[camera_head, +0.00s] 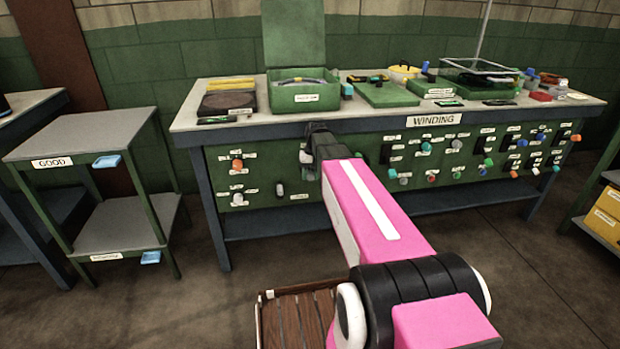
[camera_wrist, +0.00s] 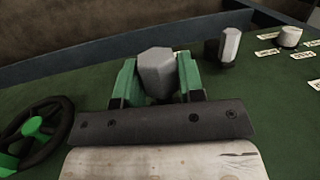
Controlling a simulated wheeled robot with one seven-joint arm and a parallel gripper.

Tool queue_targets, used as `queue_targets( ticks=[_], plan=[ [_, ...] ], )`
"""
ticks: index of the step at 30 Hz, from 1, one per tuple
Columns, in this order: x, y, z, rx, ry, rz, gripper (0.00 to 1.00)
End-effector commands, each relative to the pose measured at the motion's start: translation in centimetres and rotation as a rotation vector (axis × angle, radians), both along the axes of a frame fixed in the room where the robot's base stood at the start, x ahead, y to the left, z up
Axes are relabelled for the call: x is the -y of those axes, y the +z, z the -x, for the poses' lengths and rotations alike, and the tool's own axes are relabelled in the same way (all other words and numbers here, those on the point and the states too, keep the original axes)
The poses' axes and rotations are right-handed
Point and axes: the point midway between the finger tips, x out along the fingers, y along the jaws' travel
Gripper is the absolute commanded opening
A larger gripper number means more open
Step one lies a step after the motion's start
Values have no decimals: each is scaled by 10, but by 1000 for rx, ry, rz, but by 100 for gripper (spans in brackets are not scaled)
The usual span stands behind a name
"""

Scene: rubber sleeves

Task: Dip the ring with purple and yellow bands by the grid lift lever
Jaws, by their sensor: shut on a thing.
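My gripper (camera_wrist: 158,80) has its green fingers shut on a grey faceted knob (camera_wrist: 157,62) on the green front panel. In the head view my gripper (camera_head: 318,135) reaches the panel under the bench top and hides what it holds there. I cannot tell from the labels whether this knob is the grid lift lever. I cannot make out a ring with purple and yellow bands in either view. An open green box (camera_head: 296,101) and a clear-walled green tank (camera_head: 478,72) stand on the bench; their contents are too small to tell.
The wrist view shows another grey knob (camera_wrist: 230,44), a pale round knob (camera_wrist: 290,37) and a black handwheel (camera_wrist: 62,120) nearby. The WINDING bench (camera_head: 365,122) carries several coloured knobs along its front. A shelf stand (camera_head: 85,140) marked GOOD is at left.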

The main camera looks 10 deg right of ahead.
Motion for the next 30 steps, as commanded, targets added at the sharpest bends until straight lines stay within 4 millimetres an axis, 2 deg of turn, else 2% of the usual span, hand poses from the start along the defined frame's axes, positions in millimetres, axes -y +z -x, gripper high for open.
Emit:
queue_targets(
  ticks=[17, 18, 20, 30],
  plan=[
    [0, 4, 0, -43, 4, -1, 0],
    [0, 4, 0, -43, 4, -1, 42],
    [0, 4, 0, -43, 4, -1, 61],
    [0, 5, 0, -42, 1, -1, 61]
  ],
)
